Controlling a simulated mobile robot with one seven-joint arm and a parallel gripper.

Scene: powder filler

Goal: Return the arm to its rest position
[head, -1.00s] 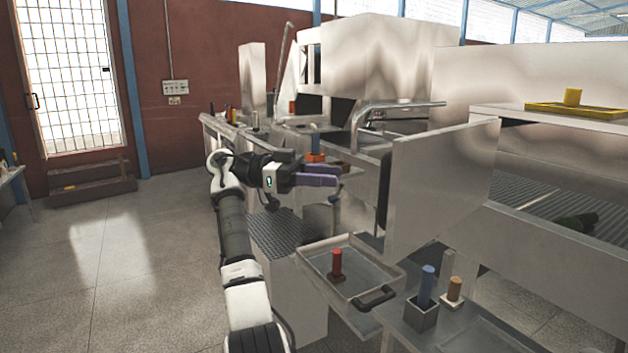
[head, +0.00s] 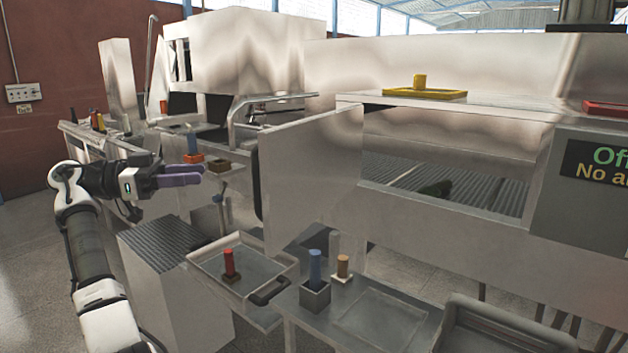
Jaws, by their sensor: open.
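My arm rises at the left of the head view, and my gripper (head: 192,176) points right from it. Its purple fingers appear empty, with no object between them. The gripper hangs in the air in front of the steel machine (head: 245,45). In the picture it lies just below an orange-based blue peg (head: 193,145) on the machine's ledge, apart from it as far as I can tell. The gap between the fingers is hard to see from this side.
A tray (head: 200,262) with a red peg (head: 229,264) sticks out below the gripper. A blue peg in a grey holder (head: 315,295) stands on the front shelf (head: 372,322). A large steel panel (head: 312,180) stands right of the gripper. Open floor (head: 25,240) lies at the left.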

